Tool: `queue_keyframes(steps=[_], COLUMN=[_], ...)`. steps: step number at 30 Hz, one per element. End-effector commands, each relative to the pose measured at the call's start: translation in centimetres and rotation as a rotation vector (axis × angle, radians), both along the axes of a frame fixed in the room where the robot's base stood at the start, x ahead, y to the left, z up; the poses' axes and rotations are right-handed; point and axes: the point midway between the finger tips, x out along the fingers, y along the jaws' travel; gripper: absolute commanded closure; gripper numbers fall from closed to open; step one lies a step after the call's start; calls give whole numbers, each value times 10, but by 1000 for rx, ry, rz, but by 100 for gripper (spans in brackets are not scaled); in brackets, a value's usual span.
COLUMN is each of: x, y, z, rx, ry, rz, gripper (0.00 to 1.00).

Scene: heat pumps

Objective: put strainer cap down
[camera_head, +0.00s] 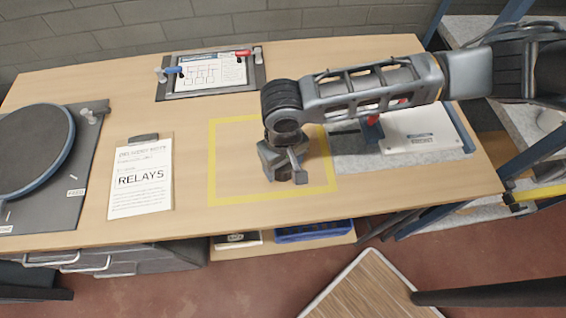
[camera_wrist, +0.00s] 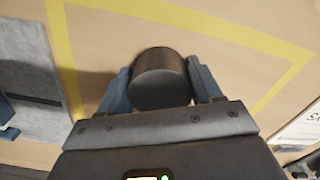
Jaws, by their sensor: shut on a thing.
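The strainer cap (camera_wrist: 160,78) is a dark, round, short cylinder in the wrist view. My gripper (camera_wrist: 160,88) is shut on it, with one blue-grey finger on each side. In the head view my gripper (camera_head: 284,174) points down inside the yellow taped square (camera_head: 212,165) on the wooden bench (camera_head: 80,75). I cannot tell whether the cap touches the bench.
A framed diagram (camera_head: 211,73) lies at the back. A grey mat with a white device (camera_head: 419,130) is to the right.

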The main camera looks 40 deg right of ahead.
Motion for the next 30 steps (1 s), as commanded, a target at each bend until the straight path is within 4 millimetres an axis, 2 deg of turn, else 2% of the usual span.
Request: queue_keyframes(steps=[3, 4, 11, 18, 22, 26, 30], x=[0, 0, 0, 0, 0, 0, 1], y=[1, 0, 0, 0, 0, 0, 0], z=[-3, -3, -3, -2, 5, 25, 56], rx=[1, 1, 0, 0, 0, 2, 2], ry=[1, 1, 1, 0, -1, -1, -3], rz=[-2, -1, -1, 0, 0, 0, 0], gripper=[74, 32, 10, 10, 10, 10, 10])
